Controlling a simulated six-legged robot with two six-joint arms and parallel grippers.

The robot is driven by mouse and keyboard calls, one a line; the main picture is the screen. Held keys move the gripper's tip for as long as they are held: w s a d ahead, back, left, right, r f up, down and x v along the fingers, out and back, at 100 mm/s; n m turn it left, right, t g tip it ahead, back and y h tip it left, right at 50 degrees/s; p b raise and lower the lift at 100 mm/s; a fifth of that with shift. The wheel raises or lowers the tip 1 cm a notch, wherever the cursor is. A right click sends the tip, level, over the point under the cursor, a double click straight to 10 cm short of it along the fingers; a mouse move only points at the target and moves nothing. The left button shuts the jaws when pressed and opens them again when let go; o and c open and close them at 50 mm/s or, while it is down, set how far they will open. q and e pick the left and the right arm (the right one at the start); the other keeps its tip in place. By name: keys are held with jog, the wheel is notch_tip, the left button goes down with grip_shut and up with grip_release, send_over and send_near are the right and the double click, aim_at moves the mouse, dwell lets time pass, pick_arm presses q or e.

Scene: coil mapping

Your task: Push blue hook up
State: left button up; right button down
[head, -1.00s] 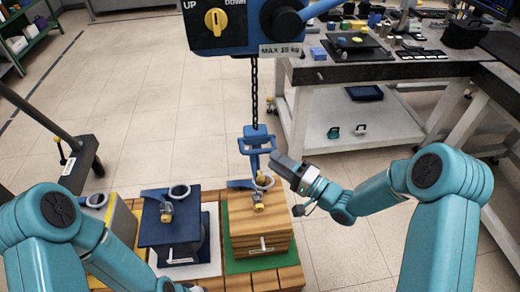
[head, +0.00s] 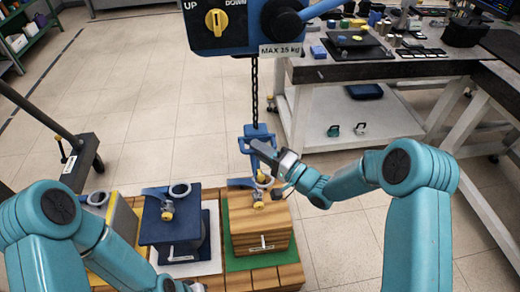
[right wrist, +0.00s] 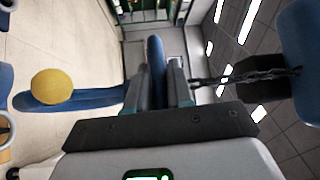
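The blue hook (head: 258,134) hangs on a dark chain under a blue hoist. My right gripper (head: 263,155) is at the lower right part of the hook. In the right wrist view, a blue part of the hook (right wrist: 155,62) fills the narrow gap between my two fingers (right wrist: 157,85), and they appear shut on it. A blue arm of the hook with a yellow ball end (right wrist: 53,86) reaches left there. My left gripper (head: 178,286) is only partly in view at the bottom edge, and its fingers cannot be made out.
The hoist (head: 228,25) with a yellow switch hangs above. A workbench (head: 350,65) is at the right back. Open floor lies left.

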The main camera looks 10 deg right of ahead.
notch_tip(320, 180, up, 22)
jog(key=p, duration=1)
jog(key=shift+f, duration=0.2)
jog(key=c, duration=1.1)
grip_release()
jog(key=b+v, duration=0.3)
jog(key=v, duration=1.3)
jog(key=shift+s+d, duration=0.1)
jog(key=shift+d, duration=0.1)
